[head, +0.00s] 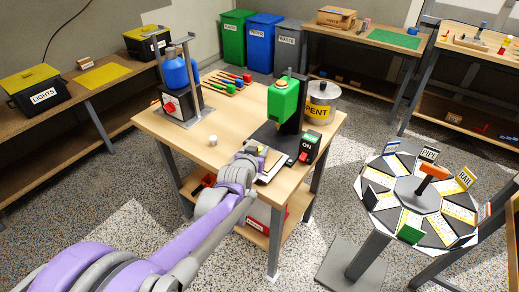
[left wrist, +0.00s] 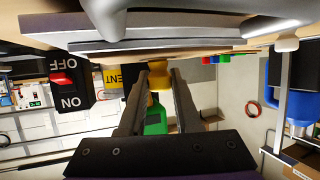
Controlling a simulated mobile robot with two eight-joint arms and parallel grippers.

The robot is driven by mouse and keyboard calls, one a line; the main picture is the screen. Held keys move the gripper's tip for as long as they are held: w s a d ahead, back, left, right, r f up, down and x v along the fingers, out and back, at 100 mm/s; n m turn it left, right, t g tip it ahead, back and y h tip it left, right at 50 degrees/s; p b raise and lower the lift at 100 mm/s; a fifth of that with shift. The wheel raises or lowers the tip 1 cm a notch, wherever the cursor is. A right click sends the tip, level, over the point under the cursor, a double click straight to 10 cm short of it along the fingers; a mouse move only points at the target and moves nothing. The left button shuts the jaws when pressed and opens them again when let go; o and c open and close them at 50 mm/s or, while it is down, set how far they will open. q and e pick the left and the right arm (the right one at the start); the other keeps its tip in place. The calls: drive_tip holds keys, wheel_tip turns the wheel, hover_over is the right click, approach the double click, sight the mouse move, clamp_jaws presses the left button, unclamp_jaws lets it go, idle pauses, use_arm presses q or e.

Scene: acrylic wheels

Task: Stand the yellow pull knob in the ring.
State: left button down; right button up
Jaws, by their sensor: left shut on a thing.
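My left gripper (left wrist: 158,80) is shut on the yellow pull knob (left wrist: 157,78), which shows between its two dark fingers in the left wrist view, a picture that is upside down. In the head view the left gripper (head: 260,153) is over the front of the middle table, just before the green press, and mostly hides the knob. A flat pale plate with dark edges (head: 271,167) lies below it; its layers (left wrist: 140,42) show close to the knob in the left wrist view. I cannot make out the ring. My right gripper is not in view.
The green press (head: 283,100) and its ON switch box (head: 308,148) stand close to the gripper. A SPENT canister (head: 319,105) is behind. A small white cylinder (head: 212,140) and several coloured tools (head: 228,82) sit on the table. A round labelled carousel (head: 418,195) stands right.

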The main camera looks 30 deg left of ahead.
use_arm(q)
drive_tip(key=c, duration=0.5)
unclamp_jaws()
drive_tip(key=shift+s, duration=0.1)
drive_tip(key=p+v, duration=0.2)
drive_tip(key=v, duration=0.8)
drive_tip(key=shift+s+d+r, duration=0.1)
drive_tip(key=shift+s, duration=0.2)
drive_tip(key=shift+s+d, duration=0.15)
drive_tip(key=shift+d, duration=0.15)
drive_tip(key=s+d+m+g+h+p, duration=0.1)
drive_tip(key=s+d+g+p, duration=0.1)
drive_tip(key=s+d, duration=0.2)
drive_tip(key=s+d+f+g+h+p, duration=0.1)
drive_tip(key=s+d+g+p, duration=0.2)
drive_tip(key=s, duration=0.5)
drive_tip(key=s+d+m+g+h+p, duration=0.1)
drive_tip(key=s+d+g+p, duration=0.1)
drive_tip(key=s+d, duration=0.3)
drive_tip(key=shift+s+f+m+g+p, duration=0.15)
drive_tip(key=shift+s+p, duration=0.25)
drive_tip(key=shift+s+f+m+g+p, duration=0.15)
drive_tip(key=shift+s+p, duration=0.2)
drive_tip(key=shift+s, duration=0.1)
